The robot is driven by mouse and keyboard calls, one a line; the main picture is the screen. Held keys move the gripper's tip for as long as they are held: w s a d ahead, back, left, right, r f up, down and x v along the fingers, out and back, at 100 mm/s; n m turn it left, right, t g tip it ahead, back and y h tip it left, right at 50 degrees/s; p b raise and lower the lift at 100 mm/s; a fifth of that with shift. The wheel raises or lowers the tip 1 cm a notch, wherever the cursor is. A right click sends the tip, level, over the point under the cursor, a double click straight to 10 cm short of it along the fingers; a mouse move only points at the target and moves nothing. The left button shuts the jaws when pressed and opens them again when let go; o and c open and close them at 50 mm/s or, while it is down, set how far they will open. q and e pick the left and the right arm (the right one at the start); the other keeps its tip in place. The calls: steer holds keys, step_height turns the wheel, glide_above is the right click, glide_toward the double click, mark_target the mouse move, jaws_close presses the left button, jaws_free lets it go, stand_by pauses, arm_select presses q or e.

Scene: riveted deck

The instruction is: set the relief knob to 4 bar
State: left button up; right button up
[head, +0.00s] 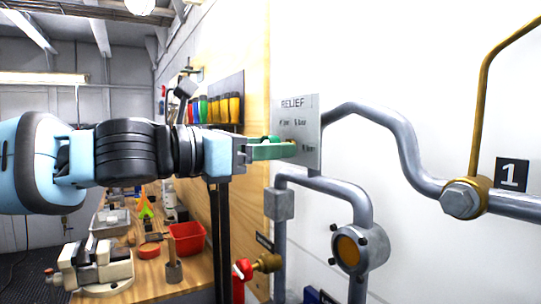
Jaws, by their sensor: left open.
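The grey relief plate (312,104) is fixed to the white wall right of centre, with "RELIEF" at its top. Smaller markings below are too small to read surely. My left gripper (289,149) comes in from the left, with its green fingers at the lower front of the plate. The fingers are open. The knob cannot be made out clearly behind or between them, so its setting and any contact do not show. My right gripper is not in view.
Grey pipes (408,150) run beside and below the plate. A round gauge-like fitting (347,250) and a red-handled valve (243,269) sit lower down. The workbench (190,272) at left holds a vise (95,268) and a red bin (187,240).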

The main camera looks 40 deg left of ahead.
arm_select(q)
steer(key=shift+w+d, duration=0.15)
steer(key=shift+c, duration=0.3)
steer(key=c, duration=0.9)
steer(key=shift+c, duration=0.2)
